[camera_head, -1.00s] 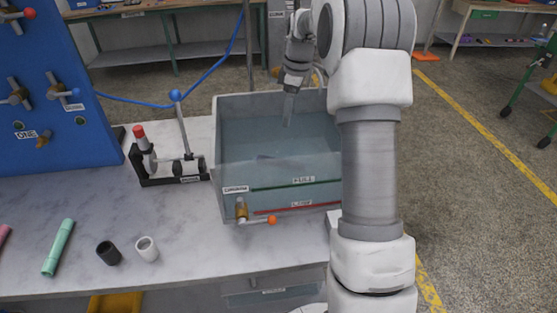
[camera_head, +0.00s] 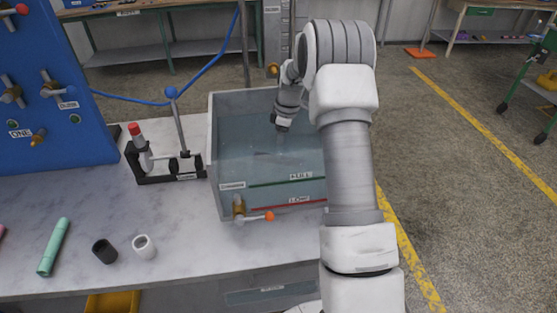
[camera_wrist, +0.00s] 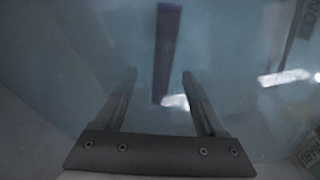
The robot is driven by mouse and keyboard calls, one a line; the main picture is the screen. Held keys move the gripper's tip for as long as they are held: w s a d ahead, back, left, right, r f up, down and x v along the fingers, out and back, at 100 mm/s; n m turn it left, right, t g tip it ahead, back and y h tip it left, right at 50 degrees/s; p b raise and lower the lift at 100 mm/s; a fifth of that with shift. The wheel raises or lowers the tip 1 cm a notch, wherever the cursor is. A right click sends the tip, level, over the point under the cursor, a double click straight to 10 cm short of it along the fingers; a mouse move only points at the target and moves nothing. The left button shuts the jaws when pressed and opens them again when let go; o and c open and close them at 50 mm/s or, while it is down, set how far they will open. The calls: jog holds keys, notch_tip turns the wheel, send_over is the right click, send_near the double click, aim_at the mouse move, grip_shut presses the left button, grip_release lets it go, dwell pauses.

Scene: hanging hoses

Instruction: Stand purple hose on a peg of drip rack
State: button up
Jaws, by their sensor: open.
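The purple hose (camera_wrist: 166,45) shows in the wrist view as a dark purple strip ahead of my fingers, its near end roughly between the fingertips. In the head view a small dark shape (camera_head: 264,154), probably the hose, lies inside the clear water tank (camera_head: 226,198). My gripper (camera_wrist: 159,76) is open, with nothing held between its fingers. In the head view my gripper (camera_head: 281,130) reaches down into the tank, and its fingertips are hard to make out there. I cannot identify a drip rack in either view.
Left of the tank stands a black-based fixture (camera_head: 165,178) with a lever. A green hose (camera_head: 54,246), a black cup (camera_head: 104,251) and a white cup (camera_head: 144,246) are on the marble counter (camera_head: 190,235). A blue valve panel (camera_head: 60,110) rises at left. The tank walls surround my gripper.

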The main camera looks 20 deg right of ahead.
jog(key=f, duration=0.4)
jog(key=shift+a+f, duration=0.25)
jog(key=shift+a, duration=0.1)
jog(key=shift+c, duration=0.3)
grip_shut()
